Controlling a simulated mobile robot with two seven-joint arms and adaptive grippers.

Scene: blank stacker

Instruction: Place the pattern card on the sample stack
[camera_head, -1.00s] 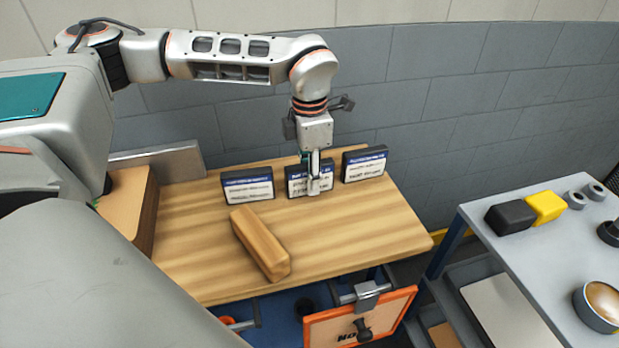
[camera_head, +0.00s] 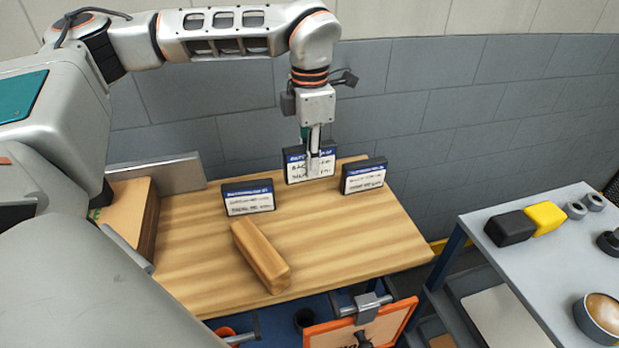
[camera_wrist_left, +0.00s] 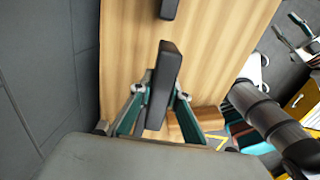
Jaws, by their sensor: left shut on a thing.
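My left gripper (camera_head: 314,165) is shut on a dark-backed card with a white label and blue top band (camera_head: 297,169). It holds the card upright above the back of the wooden table, and the card's dark edge shows between the fingers in the left wrist view (camera_wrist_left: 163,85). The label's words are too small to read surely. Two similar cards stand upright on the table, one to the left (camera_head: 248,198) and one to the right (camera_head: 364,177). I cannot tell which thing is the sample stack.
A wooden block (camera_head: 258,255) lies on the wooden table (camera_head: 345,240). A brown box-like piece (camera_head: 143,220) and a grey plate (camera_head: 170,173) are at the left. A grey side table (camera_head: 540,255) at the right bears black and yellow blocks and a cup. The table's right front is clear.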

